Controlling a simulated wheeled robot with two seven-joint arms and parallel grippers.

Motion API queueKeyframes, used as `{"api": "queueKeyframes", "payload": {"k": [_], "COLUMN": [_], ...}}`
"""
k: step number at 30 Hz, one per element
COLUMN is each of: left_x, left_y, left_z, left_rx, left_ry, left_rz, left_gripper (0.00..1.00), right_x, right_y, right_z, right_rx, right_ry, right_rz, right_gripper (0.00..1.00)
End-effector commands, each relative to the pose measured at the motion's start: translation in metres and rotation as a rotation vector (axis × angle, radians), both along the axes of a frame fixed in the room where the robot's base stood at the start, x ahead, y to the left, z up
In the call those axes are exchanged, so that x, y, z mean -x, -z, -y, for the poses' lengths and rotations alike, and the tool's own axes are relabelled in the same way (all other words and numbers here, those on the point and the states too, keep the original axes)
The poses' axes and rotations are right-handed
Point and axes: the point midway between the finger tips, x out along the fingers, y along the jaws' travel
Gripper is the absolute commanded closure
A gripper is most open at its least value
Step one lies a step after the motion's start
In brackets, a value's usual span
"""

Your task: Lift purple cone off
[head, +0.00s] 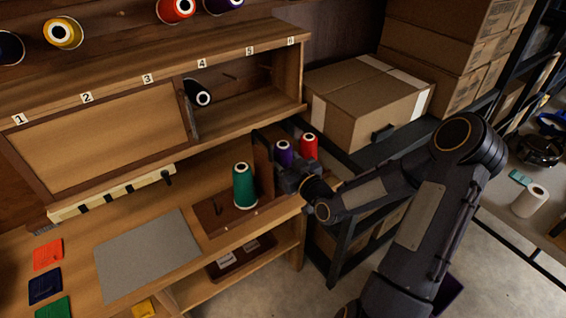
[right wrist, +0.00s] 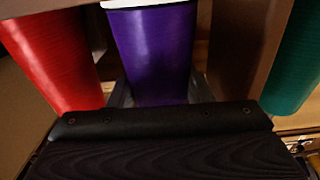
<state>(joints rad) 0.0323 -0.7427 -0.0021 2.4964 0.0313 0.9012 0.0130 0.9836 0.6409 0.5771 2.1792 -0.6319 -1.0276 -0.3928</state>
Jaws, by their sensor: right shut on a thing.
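The purple cone (head: 283,153) stands at the right end of the wooden bench, between a green cone (head: 244,186) and a red cone (head: 308,147). My right gripper (head: 290,172) is at the purple cone and shut on it. In the right wrist view the purple cone (right wrist: 152,55) is upright in the middle, with its lower part hidden behind my gripper. The red cone (right wrist: 50,60) is close on its left there. A brown divider (right wrist: 243,50) and the green cone (right wrist: 296,70) are on its right. My left gripper is not in view.
Numbered shelf compartments with a black cone (head: 198,93) stand behind the bench. More cones, including a yellow one (head: 63,33), sit above. A cardboard box (head: 367,93) is right of the shelf. A grey mat (head: 148,254) lies on the bench.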

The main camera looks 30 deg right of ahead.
Motion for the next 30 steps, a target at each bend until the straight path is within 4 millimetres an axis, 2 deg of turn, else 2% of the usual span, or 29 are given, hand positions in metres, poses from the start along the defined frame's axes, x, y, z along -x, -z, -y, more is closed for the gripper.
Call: {"api": "queueKeyframes", "payload": {"k": [12, 18, 24, 30], "left_x": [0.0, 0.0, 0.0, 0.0], "left_y": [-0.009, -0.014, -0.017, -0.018], "left_z": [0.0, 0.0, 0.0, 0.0], "left_rx": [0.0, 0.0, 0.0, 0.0], "left_ry": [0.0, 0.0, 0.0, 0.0], "left_rz": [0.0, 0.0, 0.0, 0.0], "left_gripper": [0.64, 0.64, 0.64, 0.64], "right_x": [0.0, 0.0, 0.0, 0.0], "right_y": [-0.089, -0.128, -0.156, -0.167], "right_z": [0.0, 0.0, -0.001, 0.0], "right_rx": [0.008, 0.007, 0.004, 0.002], "right_ry": [0.0, 0.0, 0.0, 0.0], "right_rz": [0.007, 0.007, 0.004, 0.003], "right_gripper": [0.81, 0.81, 0.81, 0.81]}}
